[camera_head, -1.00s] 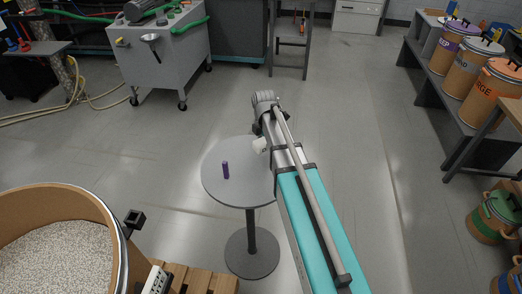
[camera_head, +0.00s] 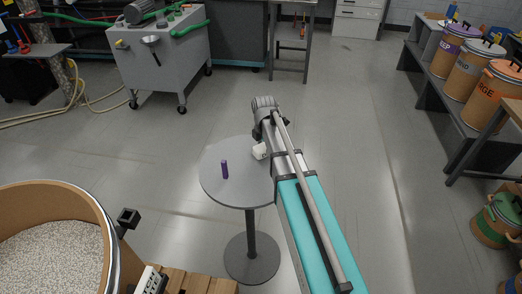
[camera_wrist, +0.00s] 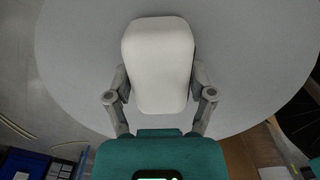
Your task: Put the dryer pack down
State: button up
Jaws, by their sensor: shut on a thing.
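The dryer pack (camera_wrist: 158,60) is a white block with rounded corners. My gripper (camera_wrist: 159,80) is shut on it, one finger on each side, in the wrist view. The pack is over the round grey table top (camera_wrist: 75,60), which fills the background. In the head view the pack (camera_head: 260,151) shows as a small white shape beside my arm, over the right part of the table (camera_head: 222,190). I cannot tell whether it touches the table top. My arm hides the fingers and part of the table in the head view.
A small purple cylinder (camera_head: 225,169) stands on the table, left of the pack. A large open drum of pellets (camera_head: 50,255) is at lower left. A grey wheeled machine (camera_head: 160,65) stands behind. Lidded drums (camera_head: 492,95) line a right shelf. Bare table top lies around the cylinder.

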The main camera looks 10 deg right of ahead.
aim_at(264, 145)
jog(key=shift+f, duration=0.2)
jog(key=o, duration=1.1)
jog(key=shift+r, duration=0.1)
jog(key=shift+o, duration=0.2)
jog(key=shift+r, duration=0.15)
notch_tip(264, 145, up, 12)
jog(key=p, duration=1.2)
